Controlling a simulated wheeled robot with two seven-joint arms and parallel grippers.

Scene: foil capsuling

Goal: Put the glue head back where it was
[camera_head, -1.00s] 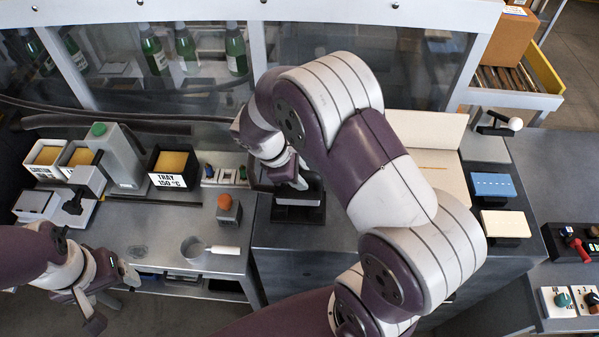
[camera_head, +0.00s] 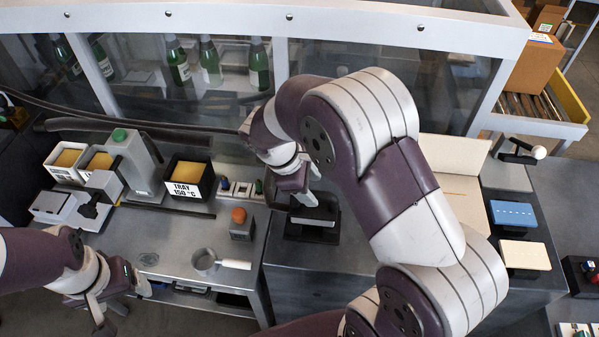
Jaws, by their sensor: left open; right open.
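A grey block-like piece, perhaps the glue head (camera_head: 318,209), sits in a black stand (camera_head: 312,234) at the left end of the right-hand bench. I cannot tell for sure what it is. My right gripper (camera_head: 305,192) is open, just above the block and close to its upper left side. Whether a finger touches it is not clear. The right arm covers the area to the right of the stand. My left gripper (camera_head: 122,306) is open and empty, low at the left, in front of the left bench's edge.
An orange-topped grey block (camera_head: 241,224) and a small pan (camera_head: 205,262) with a white handle stand on the left bench. A black tray (camera_head: 189,178) and a grey canister (camera_head: 137,165) are behind. Blue (camera_head: 513,213) and cream (camera_head: 525,254) pads lie right.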

